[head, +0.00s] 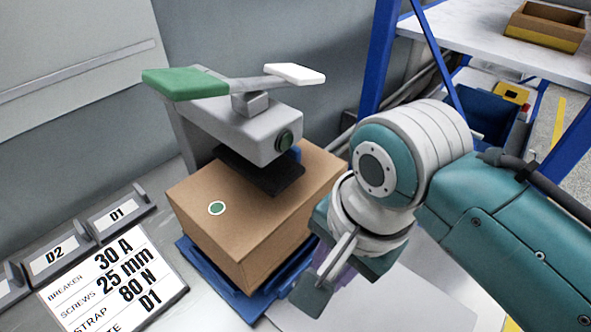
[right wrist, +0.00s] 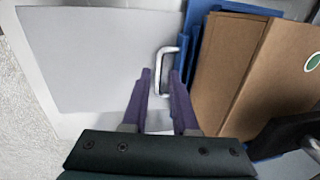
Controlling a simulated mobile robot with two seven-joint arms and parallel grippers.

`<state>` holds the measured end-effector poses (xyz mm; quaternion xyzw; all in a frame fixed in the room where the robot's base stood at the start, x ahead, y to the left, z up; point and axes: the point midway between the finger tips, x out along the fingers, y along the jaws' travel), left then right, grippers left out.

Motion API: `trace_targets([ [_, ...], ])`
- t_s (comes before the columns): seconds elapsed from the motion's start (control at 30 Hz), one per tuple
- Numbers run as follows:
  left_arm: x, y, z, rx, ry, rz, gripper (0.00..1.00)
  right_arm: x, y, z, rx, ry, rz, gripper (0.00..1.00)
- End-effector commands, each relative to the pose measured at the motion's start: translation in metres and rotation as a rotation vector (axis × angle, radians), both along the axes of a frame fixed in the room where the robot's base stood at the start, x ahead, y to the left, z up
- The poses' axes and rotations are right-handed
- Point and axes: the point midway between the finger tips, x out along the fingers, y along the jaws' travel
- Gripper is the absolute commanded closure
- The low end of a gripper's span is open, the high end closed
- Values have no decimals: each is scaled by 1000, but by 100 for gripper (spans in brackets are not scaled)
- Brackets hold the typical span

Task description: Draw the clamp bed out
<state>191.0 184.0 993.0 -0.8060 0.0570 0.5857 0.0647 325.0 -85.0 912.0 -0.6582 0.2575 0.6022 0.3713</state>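The clamp bed (head: 238,296) is a blue tray under a cardboard box (head: 240,215), below the dark pad (head: 262,172) of a grey press. In the right wrist view, the bed's blue edge (right wrist: 196,22) carries a pale metal D-shaped handle (right wrist: 158,70). My right gripper (head: 318,285) is low at the bed's front right side. Its purple fingers (right wrist: 160,74) are apart, with the handle's bar between their tips; I cannot tell whether they touch it. My left gripper is not in view.
The press has a lever with green (head: 185,83) and white (head: 295,73) ends. A label card (head: 112,285) and bins marked D1 and D2 (head: 55,255) stand at left. A pale flat plate (right wrist: 95,60) lies clear beside the bed. A blue-framed shelf (head: 470,40) stands behind right.

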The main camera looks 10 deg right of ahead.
Motion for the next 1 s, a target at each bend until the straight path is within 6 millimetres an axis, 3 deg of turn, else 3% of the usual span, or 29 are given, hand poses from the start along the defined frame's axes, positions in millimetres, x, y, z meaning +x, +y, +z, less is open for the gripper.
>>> trace_targets([
  [0.1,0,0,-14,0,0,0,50,3,2,-27,-1,1,0,73],
  [0.3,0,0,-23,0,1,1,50,7,5,-50,-1,-1,2,73],
  [0.67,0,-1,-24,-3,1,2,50,8,6,-54,0,-1,1,73],
  [0.9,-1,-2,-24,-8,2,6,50,8,6,-54,0,-1,1,100],
  [1.0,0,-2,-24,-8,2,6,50,8,6,-54,0,-1,1,100],
])
